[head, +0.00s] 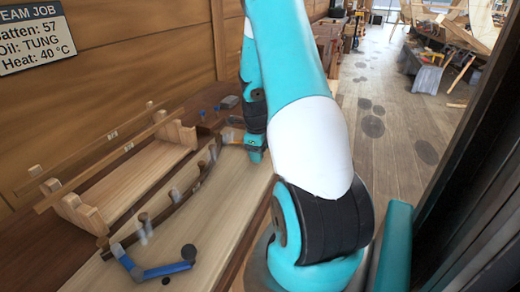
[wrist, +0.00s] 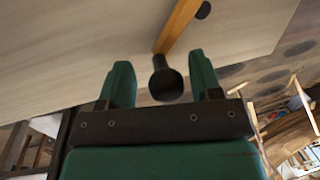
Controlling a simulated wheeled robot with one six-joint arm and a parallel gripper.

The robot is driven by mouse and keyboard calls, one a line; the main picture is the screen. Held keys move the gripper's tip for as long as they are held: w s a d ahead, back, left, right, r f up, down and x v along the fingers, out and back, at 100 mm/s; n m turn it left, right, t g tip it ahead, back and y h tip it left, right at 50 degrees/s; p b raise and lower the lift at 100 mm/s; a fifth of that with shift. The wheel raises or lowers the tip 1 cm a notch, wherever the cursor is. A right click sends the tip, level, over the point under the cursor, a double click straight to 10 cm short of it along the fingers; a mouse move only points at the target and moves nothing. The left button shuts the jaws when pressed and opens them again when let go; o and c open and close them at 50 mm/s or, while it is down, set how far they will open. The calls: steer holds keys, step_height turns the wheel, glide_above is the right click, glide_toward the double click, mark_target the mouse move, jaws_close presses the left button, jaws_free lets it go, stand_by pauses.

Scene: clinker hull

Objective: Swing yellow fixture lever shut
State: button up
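The yellow fixture lever (wrist: 181,24) shows in the wrist view as a flat yellow bar with a black knob (wrist: 166,84) at its near end. A small part of the yellow lever (head: 232,143) also shows in the head view, left of my gripper (head: 256,152). In the wrist view my gripper (wrist: 161,68) is open. Its two green fingers stand on either side of the black knob, with a visible gap on each side. In the head view my arm hides part of the bench around the lever.
A blue lever (head: 165,270) lies at the near end of the pale bench board (head: 215,215). A curved dark strip (head: 160,215) with several upright pegs runs along the board. A wooden rack (head: 130,180) stands to its left. A sign (head: 35,37) hangs on the wall.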

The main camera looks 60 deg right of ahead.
steer(key=shift+d+r, duration=0.1)
steer(key=shift+r, duration=0.55)
steer(key=a+r+b, duration=0.1)
steer(key=a+r, duration=0.2)
steer(key=r, duration=1.3)
steer(key=shift+s, duration=0.2)
steer(key=shift+a, duration=0.2)
steer(key=w+a+r+n+t+y, duration=0.1)
steer(key=w+a+n, duration=0.1)
steer(key=a+n, duration=0.85)
steer(key=w+a+r+n+t+y, duration=0.1)
steer(key=w+a+n, duration=0.1)
steer(key=a+n, duration=0.85)
steer(key=s+a+n+y, duration=0.1)
steer(key=s+a+n, duration=0.3)
steer(key=a+n, duration=0.3)
steer(key=s+a+n+g+y, duration=0.1)
steer(key=s+a+n, duration=0.4)
steer(key=a, duration=0.3)
steer(key=s+a+n+g+y, duration=0.1)
steer(key=s+a+n+y, duration=0.1)
steer(key=s+a+n, duration=0.3)
steer(key=a+n, duration=0.3)
steer(key=shift+s+a+r+n, duration=0.2)
steer(key=shift+s+a+n, duration=0.05)
steer(key=shift+a+n, duration=0.05)
